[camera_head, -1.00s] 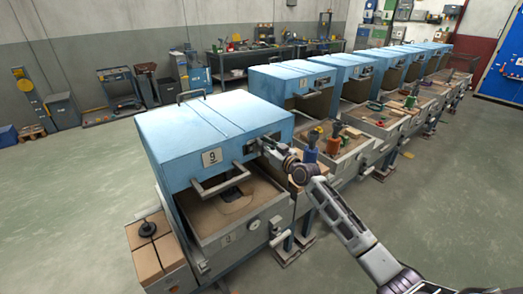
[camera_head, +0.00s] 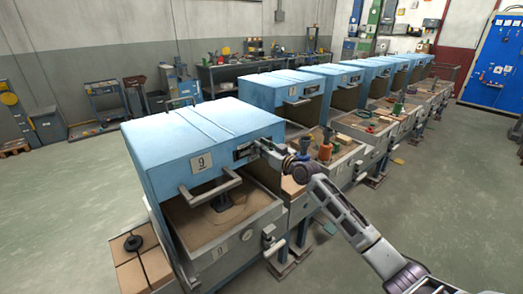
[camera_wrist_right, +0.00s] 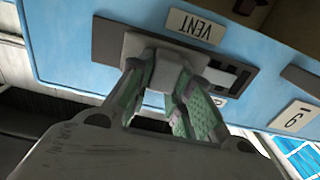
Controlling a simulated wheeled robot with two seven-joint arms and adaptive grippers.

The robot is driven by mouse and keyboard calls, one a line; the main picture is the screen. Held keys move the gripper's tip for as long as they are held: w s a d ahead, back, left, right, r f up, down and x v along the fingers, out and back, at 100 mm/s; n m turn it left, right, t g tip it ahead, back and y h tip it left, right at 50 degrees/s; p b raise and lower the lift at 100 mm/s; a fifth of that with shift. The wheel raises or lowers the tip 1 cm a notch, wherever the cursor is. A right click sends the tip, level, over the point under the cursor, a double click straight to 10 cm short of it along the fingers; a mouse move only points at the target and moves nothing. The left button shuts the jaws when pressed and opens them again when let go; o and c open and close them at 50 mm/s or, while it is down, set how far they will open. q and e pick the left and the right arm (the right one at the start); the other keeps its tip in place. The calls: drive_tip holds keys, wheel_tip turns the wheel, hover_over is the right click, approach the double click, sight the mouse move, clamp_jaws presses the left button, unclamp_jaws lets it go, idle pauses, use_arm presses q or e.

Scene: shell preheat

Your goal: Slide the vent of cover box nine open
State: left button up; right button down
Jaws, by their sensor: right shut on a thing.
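Cover box nine (camera_head: 205,135) is the nearest blue box, with a "9" plate on its front that also shows in the wrist view (camera_wrist_right: 292,120). Its vent (camera_head: 243,151) is a dark plate at the right end of that front. The tab's far side is hidden. My left gripper is out of view.
A handle bar (camera_head: 210,188) juts out below the box's front, left of my right gripper. A sand-filled station (camera_head: 215,215) lies beneath. More blue boxes (camera_head: 270,88) run back to the right. The floor at front right is clear.

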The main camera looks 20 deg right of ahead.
drive_tip(key=shift+d, duration=0.2)
drive_tip(key=c, duration=1.3)
unclamp_jaws()
drive_tip(key=shift+w+d, duration=0.1)
drive_tip(key=shift+s, duration=0.25)
drive_tip(key=shift+v, duration=5.75)
drive_tip(key=shift+d+r, duration=0.1)
